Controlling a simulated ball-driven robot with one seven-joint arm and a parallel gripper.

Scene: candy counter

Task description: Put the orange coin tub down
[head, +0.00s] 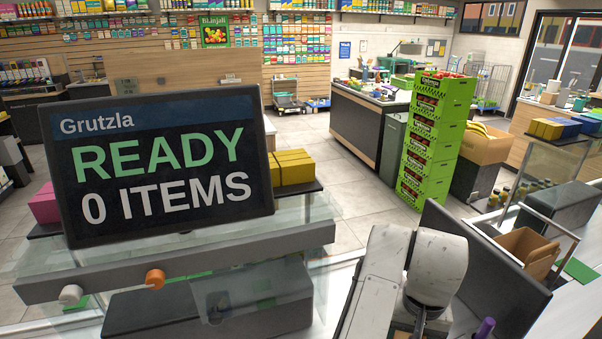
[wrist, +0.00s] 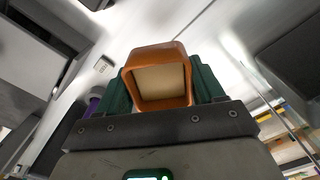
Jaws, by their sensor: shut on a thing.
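The orange coin tub (wrist: 143,103) is in the wrist view, with its open mouth towards the camera and a pale inside. My gripper (wrist: 162,82) is shut on it, with one dark green finger on each side. The tub looks empty. In the head view my white arm is at the lower right; the gripper and the tub are not visible there. What lies beneath the tub cannot be told.
A display screen (head: 160,165) reading "READY 0 ITEMS" stands at left over a glass counter. A dark panel (head: 480,265) and a purple item (head: 486,328) are beside my arm. Green crates (head: 432,140) are stacked beyond. A brown box (head: 527,252) is at right.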

